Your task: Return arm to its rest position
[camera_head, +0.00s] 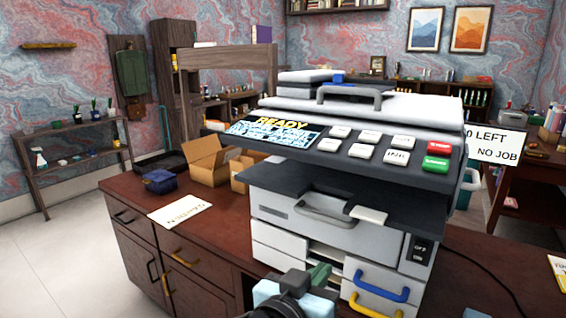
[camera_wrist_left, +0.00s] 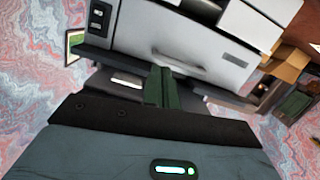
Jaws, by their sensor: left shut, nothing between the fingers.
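My left gripper (camera_head: 319,274) shows at the bottom middle of the head view, in front of the lower part of a large white and grey copier (camera_head: 300,228). In the left wrist view its dark green fingers (camera_wrist_left: 160,86) are shut together with nothing between them. The copier's white body (camera_wrist_left: 165,38) fills the upper part of that view, beyond the fingers. The exact gap between fingers and copier cannot be told. My right gripper is not in view.
The copier stands on a dark red desk (camera_head: 118,187). Its control panel (camera_head: 345,148) reads READY, and blue (camera_head: 381,287) and yellow (camera_head: 372,308) drawer handles stick out low.

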